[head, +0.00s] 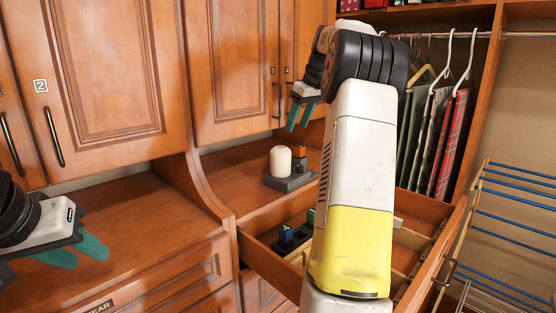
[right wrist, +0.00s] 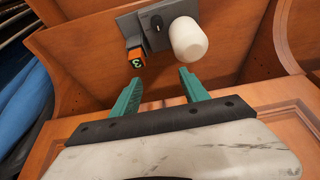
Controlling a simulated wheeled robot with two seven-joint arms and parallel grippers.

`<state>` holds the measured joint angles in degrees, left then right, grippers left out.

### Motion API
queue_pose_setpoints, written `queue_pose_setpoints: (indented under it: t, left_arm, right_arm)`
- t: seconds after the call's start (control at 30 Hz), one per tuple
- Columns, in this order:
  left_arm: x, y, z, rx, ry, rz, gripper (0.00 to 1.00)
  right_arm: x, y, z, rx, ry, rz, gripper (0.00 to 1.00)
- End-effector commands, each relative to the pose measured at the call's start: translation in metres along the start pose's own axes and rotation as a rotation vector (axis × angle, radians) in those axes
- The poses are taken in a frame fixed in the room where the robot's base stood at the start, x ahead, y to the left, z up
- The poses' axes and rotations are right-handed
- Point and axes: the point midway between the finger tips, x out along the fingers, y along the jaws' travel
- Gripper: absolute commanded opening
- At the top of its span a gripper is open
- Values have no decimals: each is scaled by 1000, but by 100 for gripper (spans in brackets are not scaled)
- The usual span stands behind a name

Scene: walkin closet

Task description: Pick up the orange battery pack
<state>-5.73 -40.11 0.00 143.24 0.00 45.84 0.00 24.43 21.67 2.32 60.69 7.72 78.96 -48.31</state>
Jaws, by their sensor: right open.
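The orange battery pack (head: 300,152) is a small block with a dark top, at the back of the dark grey stand (head: 291,184) on the wooden counter. In the right wrist view the battery pack (right wrist: 137,59) shows a green 3 on its face, at the left edge of the grey stand (right wrist: 146,27). My right gripper (head: 298,117) is open and empty above the counter, its teal fingers apart. In the right wrist view its fingertips (right wrist: 159,77) are short of the stand, the left one nearest the battery pack. My left gripper (head: 88,257) is open and empty over the left counter.
A white rounded cylinder (head: 280,161) stands on the grey stand beside the battery pack. Below, an open drawer (head: 262,262) holds a dark holder with blue (head: 286,233) and green-topped blocks. A drying rack (head: 512,205) and hanging clothes (head: 440,135) are at right.

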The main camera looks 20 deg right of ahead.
Motion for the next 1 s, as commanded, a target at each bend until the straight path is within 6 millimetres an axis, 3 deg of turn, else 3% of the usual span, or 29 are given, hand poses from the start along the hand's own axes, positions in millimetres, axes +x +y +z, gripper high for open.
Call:
queue_pose_setpoints:
  t: [0.03,0.1,0.27,0.8,1.0]
  left_arm:
    - [0,0,0,0,0,0,36]
    - [0,0,0,0,0,0,36]
    - [0,0,0,0,0,0,36]
    - [0,0,0,0,0,0,36]
    - [0,0,0,0,0,0,36]
  right_arm:
    - [9,21,3,-10,-3,-6,53]
    - [14,38,6,-31,-4,-12,53]
    - [23,57,11,-55,-6,-18,53]
    - [88,48,17,-58,-6,-20,53]
    - [99,48,17,-58,-5,-18,53]
